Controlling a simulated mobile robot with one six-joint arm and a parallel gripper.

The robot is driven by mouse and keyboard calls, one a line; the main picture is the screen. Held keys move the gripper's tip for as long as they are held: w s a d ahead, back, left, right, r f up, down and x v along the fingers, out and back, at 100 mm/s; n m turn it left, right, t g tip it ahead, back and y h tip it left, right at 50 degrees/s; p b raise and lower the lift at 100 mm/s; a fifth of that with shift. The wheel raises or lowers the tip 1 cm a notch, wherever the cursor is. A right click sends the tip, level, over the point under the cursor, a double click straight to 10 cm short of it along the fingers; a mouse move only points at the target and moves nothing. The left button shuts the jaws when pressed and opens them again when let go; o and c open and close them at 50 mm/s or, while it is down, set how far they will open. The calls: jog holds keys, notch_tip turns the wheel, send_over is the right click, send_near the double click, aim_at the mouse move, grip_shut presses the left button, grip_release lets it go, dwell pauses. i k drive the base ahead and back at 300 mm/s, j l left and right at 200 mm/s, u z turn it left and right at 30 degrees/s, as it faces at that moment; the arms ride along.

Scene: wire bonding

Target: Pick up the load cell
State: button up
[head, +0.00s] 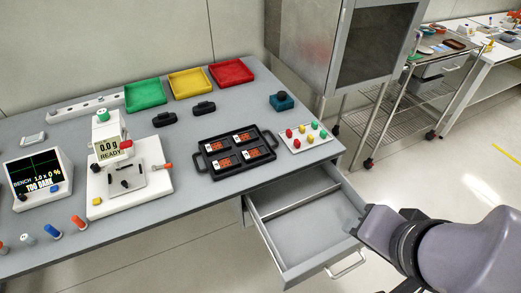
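I cannot tell for certain which thing is the load cell. A small silver-grey block (33,139) lies at the left of the grey bench, behind the dark-screened display. A small teal block with a dark top (282,101) sits at the bench's back right. My gripper (370,222) is at the lower right, by the right front corner of the open drawer and apart from both blocks. Its fingers are dark and seen from behind, so their opening is hidden. I see nothing held in it.
The pulled-out drawer (310,228) looks empty. A black tray (211,166) with several orange chips, a board with coloured knobs (306,137) and a white bonding machine (150,190) stand on the bench. Green, yellow and red trays (232,73) line the back. A grey cabinet (300,45) stands behind.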

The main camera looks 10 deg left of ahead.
aim_at(103, 115)
jog(key=u, duration=1.9)
jog(key=i+j, duration=0.2)
jog(key=i, duration=0.2)
jog(key=i+j, duration=0.2)
jog(key=i, duration=0.2)
jog(key=i+j, duration=0.2)
jog(key=i, duration=0.2)
jog(key=i+j, duration=0.2)
jog(key=i, duration=0.2)
